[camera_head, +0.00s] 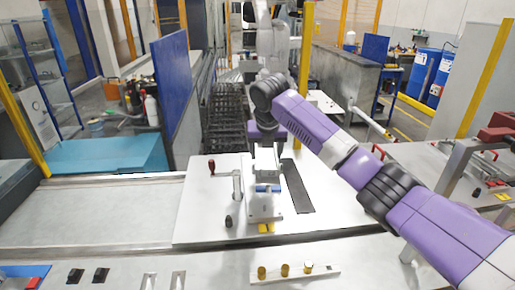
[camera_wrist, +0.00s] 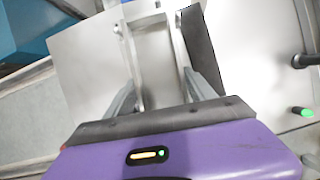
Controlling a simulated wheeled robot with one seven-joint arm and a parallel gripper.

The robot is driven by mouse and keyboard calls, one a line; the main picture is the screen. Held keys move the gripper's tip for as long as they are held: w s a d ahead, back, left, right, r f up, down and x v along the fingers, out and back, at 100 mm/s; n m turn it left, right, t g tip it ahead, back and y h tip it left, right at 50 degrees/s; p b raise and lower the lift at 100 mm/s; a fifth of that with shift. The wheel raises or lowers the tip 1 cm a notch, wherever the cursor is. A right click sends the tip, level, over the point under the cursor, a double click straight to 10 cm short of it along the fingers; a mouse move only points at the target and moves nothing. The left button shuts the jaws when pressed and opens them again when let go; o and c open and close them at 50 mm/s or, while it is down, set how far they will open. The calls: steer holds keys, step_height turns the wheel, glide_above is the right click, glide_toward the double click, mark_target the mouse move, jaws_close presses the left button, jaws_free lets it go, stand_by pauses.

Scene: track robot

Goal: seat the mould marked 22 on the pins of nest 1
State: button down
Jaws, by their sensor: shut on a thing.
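My gripper (camera_head: 265,158) points down over the white plate in the middle of the head view; in the wrist view its two fingers (camera_wrist: 155,55) lie on either side of a pale grey block. It is shut on this block, the mould (camera_head: 266,173). No number can be read on it, so I cannot tell whether it is marked 22. A light fixture (camera_head: 264,208) with a blue part and yellow pieces at its front stands just below the mould. The nest number and pins cannot be made out. I cannot tell whether the mould touches the fixture.
A toggle clamp with a red knob (camera_head: 212,165) stands left of the fixture. A dark strip (camera_head: 297,187) lies to its right. A rail (camera_head: 330,274) with three brass knobs is at the front.

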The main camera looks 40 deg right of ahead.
mark_target(259, 161)
steer(key=shift+w+a+r+n, duration=0.15)
steer(key=shift+w+a+n, duration=0.1)
steer(key=shift+a, duration=0.25)
steer(key=shift+w+a+r+n, duration=0.15)
steer(key=shift+w+a+n, duration=0.1)
steer(key=shift+a, duration=0.2)
steer(key=shift+w, duration=0.1)
steer(key=shift+f+b, duration=2.15)
steer(key=shift+f, duration=0.3)
steer(key=shift+f+p, duration=0.3)
steer(key=shift+p, duration=0.25)
steer(key=shift+f, duration=1.3)
steer(key=shift+c, duration=1.9)
jaws_free()
steer(key=shift+o, duration=0.7)
